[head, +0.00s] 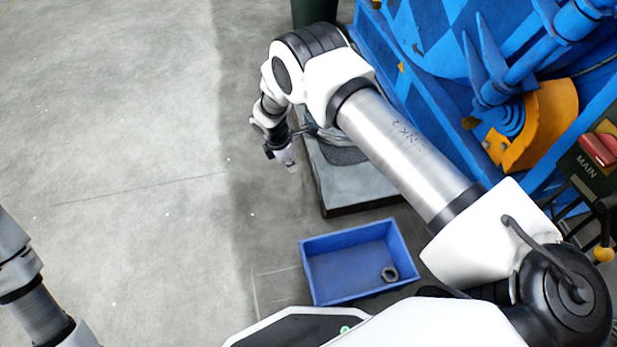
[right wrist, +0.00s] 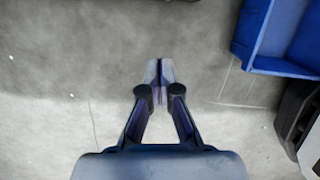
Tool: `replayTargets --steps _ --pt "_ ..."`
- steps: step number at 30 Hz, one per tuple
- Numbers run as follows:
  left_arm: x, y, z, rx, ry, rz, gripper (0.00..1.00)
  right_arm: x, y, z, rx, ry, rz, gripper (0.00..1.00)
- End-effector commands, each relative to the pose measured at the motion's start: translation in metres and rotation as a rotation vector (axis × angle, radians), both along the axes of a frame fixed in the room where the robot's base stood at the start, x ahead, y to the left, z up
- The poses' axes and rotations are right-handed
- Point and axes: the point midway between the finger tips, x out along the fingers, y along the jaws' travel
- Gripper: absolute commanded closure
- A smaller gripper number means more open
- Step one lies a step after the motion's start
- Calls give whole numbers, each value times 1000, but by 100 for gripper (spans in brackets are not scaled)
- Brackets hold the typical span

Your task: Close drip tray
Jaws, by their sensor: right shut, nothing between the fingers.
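A flat grey tray-like slab with a dark front edge (head: 358,190) sticks out low beside the blue machine in the head view; I take it for the drip tray. My right arm hides part of it, and a dark coiled thing lies on it. My right gripper (head: 288,160) points down over the floor just left of the slab, apart from it. In the right wrist view its fingertips (right wrist: 160,72) are together and empty above bare floor. Only a piece of my left arm shows at the lower left; its gripper is out of sight.
A blue bin (head: 350,292) with a hex nut (head: 390,274) in it stands on the floor in front of the slab; its corner also shows in the right wrist view (right wrist: 270,62). The blue machine (head: 400,80) fills the upper right. The floor at left is clear.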

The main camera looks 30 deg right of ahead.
Motion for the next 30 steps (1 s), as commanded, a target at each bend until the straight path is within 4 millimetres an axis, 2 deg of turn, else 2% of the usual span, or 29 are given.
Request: replayTargets --steps 5,16,18,21,25,30 --pt "0 0 -16 0 0 0 28 -3 -6 -28 1 4 -4 100" --pt "1 1 -59 0 -3 5 28 -5 -25 -108 1 4 -7 100" --pt "2 1 -63 1 -4 6 28 -6 -41 -104 1 2 -10 100" --pt "2 1 -69 1 -5 7 28 -8 -54 -106 2 2 -9 100" --pt "2 1 -71 1 -6 8 28 -9 -62 -105 2 2 -7 100" --pt "2 1 -70 1 -6 9 28 -9 -63 -103 1 3 -6 100"
